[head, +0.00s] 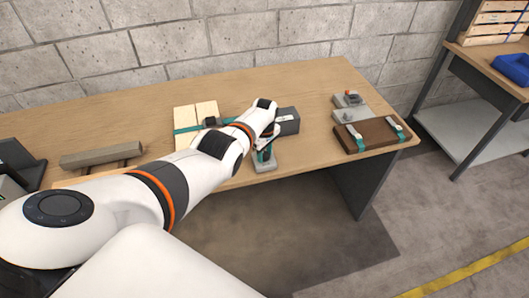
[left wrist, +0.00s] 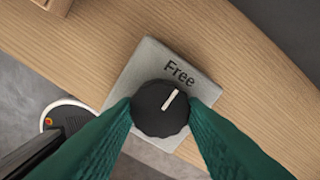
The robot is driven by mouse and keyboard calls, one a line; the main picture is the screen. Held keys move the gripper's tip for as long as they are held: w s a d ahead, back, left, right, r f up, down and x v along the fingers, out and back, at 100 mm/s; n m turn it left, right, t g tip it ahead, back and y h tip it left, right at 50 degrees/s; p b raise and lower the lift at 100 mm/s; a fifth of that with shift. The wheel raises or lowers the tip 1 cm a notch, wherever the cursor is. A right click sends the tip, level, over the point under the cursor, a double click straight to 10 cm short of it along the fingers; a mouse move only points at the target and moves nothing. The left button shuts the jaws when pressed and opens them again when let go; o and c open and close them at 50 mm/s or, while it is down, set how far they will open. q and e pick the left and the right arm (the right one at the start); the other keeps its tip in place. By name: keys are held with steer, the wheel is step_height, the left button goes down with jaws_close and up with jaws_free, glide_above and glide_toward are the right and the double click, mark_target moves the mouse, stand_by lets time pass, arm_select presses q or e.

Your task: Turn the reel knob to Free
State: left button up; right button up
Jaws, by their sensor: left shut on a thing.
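The reel knob (left wrist: 160,108) is a round black dial with a white pointer line, on a light grey square base (left wrist: 150,62) marked "Free". In the left wrist view the pointer aims up and right, toward the "Free" lettering. My left gripper (left wrist: 161,106) is shut on the knob, one green finger against each side. In the head view the grey base (head: 265,166) sits at the table's front edge, and my left gripper (head: 264,154) is over it, hiding most of the knob. My right gripper is not in view.
The wooden table (head: 270,87) carries a dark grey block (head: 288,122) just behind the base. Pale boards with a teal strap (head: 197,111) lie behind my arm. A brown strapped board (head: 366,136) and small grey fixtures (head: 349,114) stand at the right. A grey bar (head: 101,155) lies left.

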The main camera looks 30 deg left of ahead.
mark_target(264, 154)
arm_select(q)
steer(key=shift+w+a+r, duration=0.1)
steer(key=shift+w+r, duration=0.05)
steer(key=shift+r, duration=0.05)
steer(key=o, duration=1)
steer(key=shift+f, duration=0.1)
step_height(264, 154, up, 4)
steer(key=p, duration=0.3)
steer(key=shift+r+p, duration=0.3)
steer(key=shift+r, duration=3.75)
